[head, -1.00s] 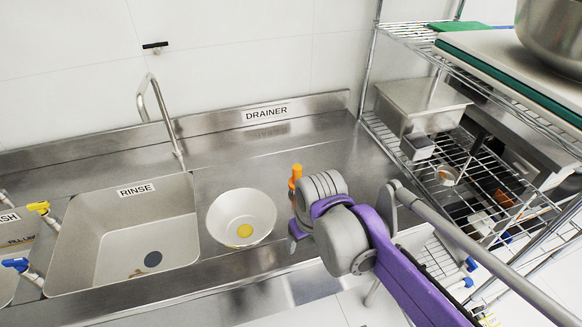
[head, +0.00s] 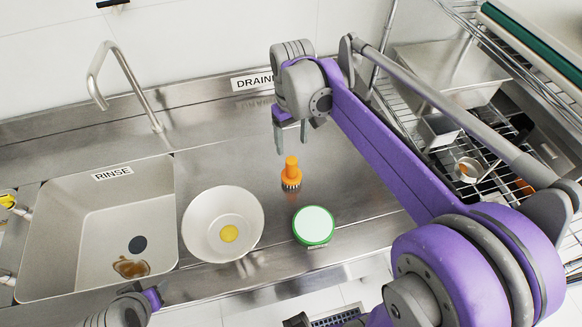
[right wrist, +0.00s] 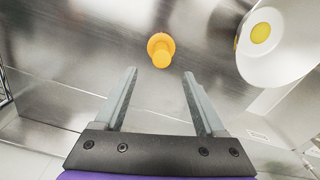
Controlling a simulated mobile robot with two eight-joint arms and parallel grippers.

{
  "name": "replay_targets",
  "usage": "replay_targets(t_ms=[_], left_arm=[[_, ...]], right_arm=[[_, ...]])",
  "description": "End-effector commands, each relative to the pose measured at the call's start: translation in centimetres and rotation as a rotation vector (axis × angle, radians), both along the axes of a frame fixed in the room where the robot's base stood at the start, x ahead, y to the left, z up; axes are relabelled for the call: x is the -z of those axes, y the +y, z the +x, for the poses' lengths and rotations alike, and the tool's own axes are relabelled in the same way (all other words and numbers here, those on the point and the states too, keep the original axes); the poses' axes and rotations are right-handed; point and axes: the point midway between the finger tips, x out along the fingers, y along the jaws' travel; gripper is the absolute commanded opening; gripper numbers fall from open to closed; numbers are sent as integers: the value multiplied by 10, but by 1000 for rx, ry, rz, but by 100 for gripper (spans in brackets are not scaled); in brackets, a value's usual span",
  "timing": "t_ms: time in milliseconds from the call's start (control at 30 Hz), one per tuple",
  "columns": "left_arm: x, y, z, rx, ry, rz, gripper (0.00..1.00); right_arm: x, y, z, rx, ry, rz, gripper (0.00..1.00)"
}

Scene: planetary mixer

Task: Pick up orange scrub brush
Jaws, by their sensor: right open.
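The orange scrub brush (head: 291,173) stands upright on the steel drainer counter, its dark bristles down and its orange handle up. In the right wrist view the brush (right wrist: 160,49) shows from above, just beyond the fingertips and between their lines. My right gripper (head: 292,138) is open and empty, with its fingers pointing down, above and just behind the brush; it also shows in the right wrist view (right wrist: 159,74). They look apart. Part of my left arm shows at the bottom left of the head view, but its fingers do not.
A white bowl (head: 203,205) with a yellow spot inside stands left of the brush. A green-rimmed round container (head: 314,240) with a pale top stands in front of it. The rinse sink (head: 75,230) and faucet lie left; wire shelving stands right.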

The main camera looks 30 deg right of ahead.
Motion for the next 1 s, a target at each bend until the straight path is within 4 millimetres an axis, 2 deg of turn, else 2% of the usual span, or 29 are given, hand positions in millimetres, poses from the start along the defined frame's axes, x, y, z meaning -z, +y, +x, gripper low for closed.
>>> replay_targets(t_ms=[200, 467, 700, 833, 1000], left_arm=[[4, 0, -2, 0, 3, 0, 50], [5, 0, -2, 0, 3, 0, 50], [5, 0, -2, 0, 3, 0, 50], [6, 0, -2, 0, 4, 0, 50], [5, 0, -2, 0, 4, 0, 50]], right_arm=[[36, 0, 0, 0, 1, 0, 72], [58, 0, 0, 0, 0, 0, 72], [93, 0, 0, 0, 0, 0, 72], [102, 0, 0, 0, 0, 0, 72], [102, 0, 0, 0, -1, 0, 72]])
